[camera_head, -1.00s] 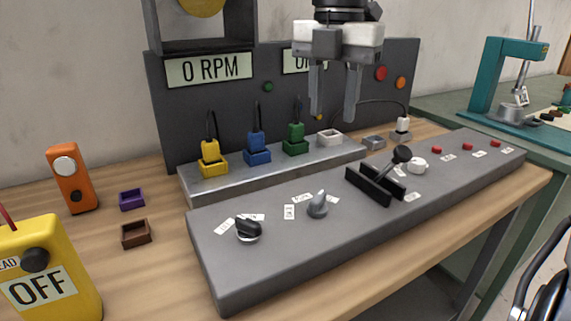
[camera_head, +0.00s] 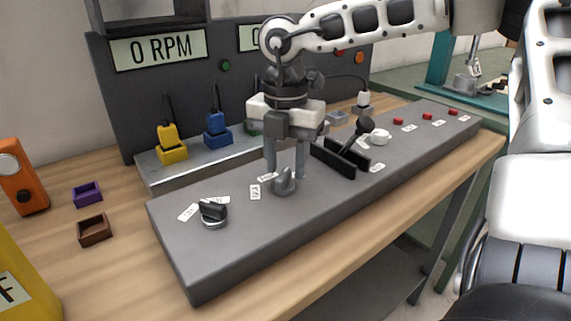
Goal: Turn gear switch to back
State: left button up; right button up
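A small grey rotary knob (camera_head: 285,183) with a raised pointer stands on the dark grey control panel (camera_head: 240,235), with white labels around it. A second rotary knob (camera_head: 212,213), with a black grip, is to its left. The label words are too small to read, so I cannot tell for sure which knob is the gear switch. My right gripper (camera_head: 285,175) points down at the grey knob. Its two fingers are apart, with their tips close to the knob's top; I cannot tell whether they touch. My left gripper is not in view.
A black lever (camera_head: 358,135) between two black rails stands right of the gripper. A white knob (camera_head: 378,137) and red buttons (camera_head: 427,116) are farther right. Yellow (camera_head: 170,145) and blue (camera_head: 217,130) plugs stand behind. The panel's front left is clear.

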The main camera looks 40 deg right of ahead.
jog(key=shift+f, duration=0.4)
grip_shut()
